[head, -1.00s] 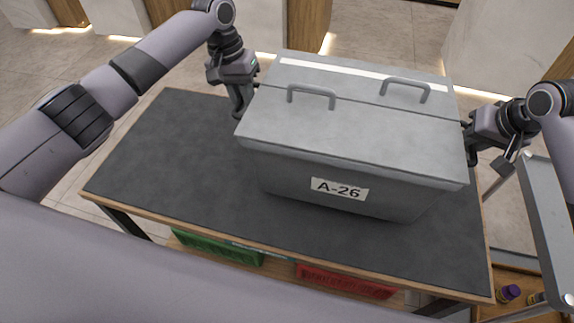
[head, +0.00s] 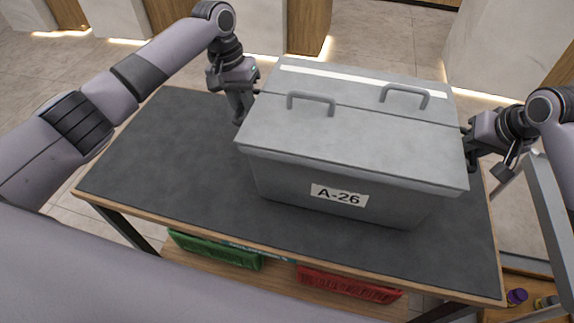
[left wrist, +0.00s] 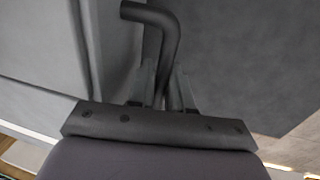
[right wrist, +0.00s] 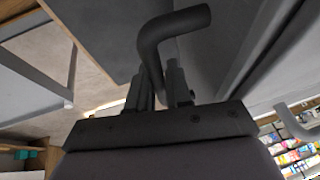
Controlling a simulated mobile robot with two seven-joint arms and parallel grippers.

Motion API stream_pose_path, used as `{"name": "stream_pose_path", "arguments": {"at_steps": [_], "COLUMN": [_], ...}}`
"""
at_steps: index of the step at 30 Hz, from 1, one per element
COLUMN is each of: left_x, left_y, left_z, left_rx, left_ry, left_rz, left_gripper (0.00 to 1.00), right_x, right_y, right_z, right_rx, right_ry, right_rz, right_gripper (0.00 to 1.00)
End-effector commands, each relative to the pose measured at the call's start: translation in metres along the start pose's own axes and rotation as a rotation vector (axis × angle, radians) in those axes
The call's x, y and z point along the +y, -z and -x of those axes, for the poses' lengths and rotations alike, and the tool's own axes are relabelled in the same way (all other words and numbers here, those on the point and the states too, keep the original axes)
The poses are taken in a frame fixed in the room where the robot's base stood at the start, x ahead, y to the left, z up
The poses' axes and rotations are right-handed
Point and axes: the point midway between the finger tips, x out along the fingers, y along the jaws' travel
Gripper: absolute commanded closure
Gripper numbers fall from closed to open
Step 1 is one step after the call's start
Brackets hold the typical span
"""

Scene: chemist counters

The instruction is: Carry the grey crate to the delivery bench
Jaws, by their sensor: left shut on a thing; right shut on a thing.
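The grey crate (head: 345,130), lidded and labelled A-26, is level over the dark-topped bench (head: 160,150), right of its middle. I cannot tell whether its underside touches the bench. My left gripper (head: 241,108) is at the crate's left end, shut on a dark bent side handle, which shows in the left wrist view (left wrist: 165,32). My right gripper (head: 472,150) is at the right end, shut on the matching handle, which shows in the right wrist view (right wrist: 160,40). The fingertips are partly hidden in the head view.
The bench top is bare to the left and in front of the crate. A green bin (head: 215,250) and a red bin (head: 345,284) sit on the shelf below. A grey metal frame (head: 550,215) stands at the right, near a purple-capped bottle (head: 516,297).

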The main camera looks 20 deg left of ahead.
Motion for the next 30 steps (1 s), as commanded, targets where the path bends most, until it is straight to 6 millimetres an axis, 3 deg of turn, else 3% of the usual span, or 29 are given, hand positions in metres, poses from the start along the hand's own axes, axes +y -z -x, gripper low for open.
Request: {"name": "stream_pose_path", "arguments": {"at_steps": [8,9,11,22,26,30], "left_x": [-0.001,-0.002,-0.002,-0.002,-0.002,-0.001], "left_y": [0.001,0.000,0.000,0.000,0.001,0.001], "left_z": [-0.008,-0.011,-0.010,-0.005,0.013,0.043], "left_rx": [0.006,0.001,0.000,0.001,0.004,0.004], "left_ry": [-0.003,0.000,0.000,0.000,0.000,-0.001], "left_rz": [-0.002,0.000,0.000,0.000,-0.001,-0.001], "left_gripper": [1.00,0.74,0.55,0.55,0.55,0.55], "right_x": [0.001,0.002,0.002,0.002,0.002,0.002], "right_y": [-0.001,-0.004,-0.004,-0.004,-0.004,-0.004], "right_z": [-0.007,-0.010,-0.009,-0.009,-0.009,-0.009], "right_rx": [0.010,0.000,0.000,0.000,0.000,0.000], "right_ry": [0.003,0.000,0.000,0.000,0.000,0.000], "right_rz": [0.001,0.000,0.000,0.000,0.000,0.000], "right_gripper": [1.00,0.74,0.55,0.55,0.55,0.55]}}
